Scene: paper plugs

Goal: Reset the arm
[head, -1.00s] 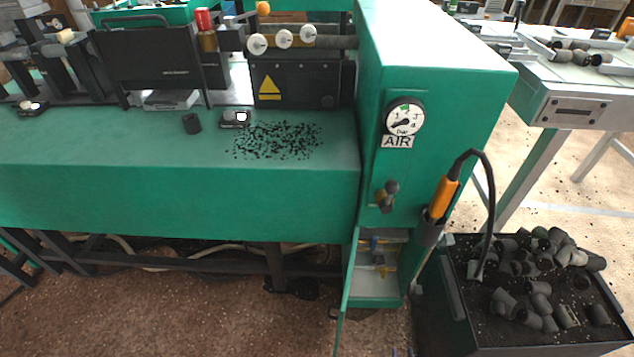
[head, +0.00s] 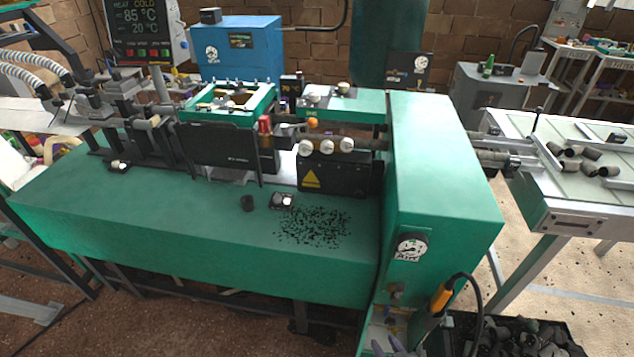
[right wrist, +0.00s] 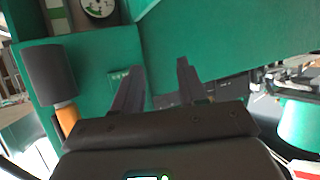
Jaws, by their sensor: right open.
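My right gripper (head: 392,344) shows only as grey fingertips at the bottom edge of the head view, low in front of the green machine (head: 190,245). In the right wrist view its two dark fingers (right wrist: 160,66) stand apart with nothing between them, and green panels lie beyond. My left gripper is not in view.
The orange-handled air tool (head: 440,298) hangs on the machine's side below the air gauge (head: 410,247). A black bin of grey plugs (head: 520,338) stands at the lower right. Black granules (head: 315,227) and a small black cup (head: 247,203) lie on the green top.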

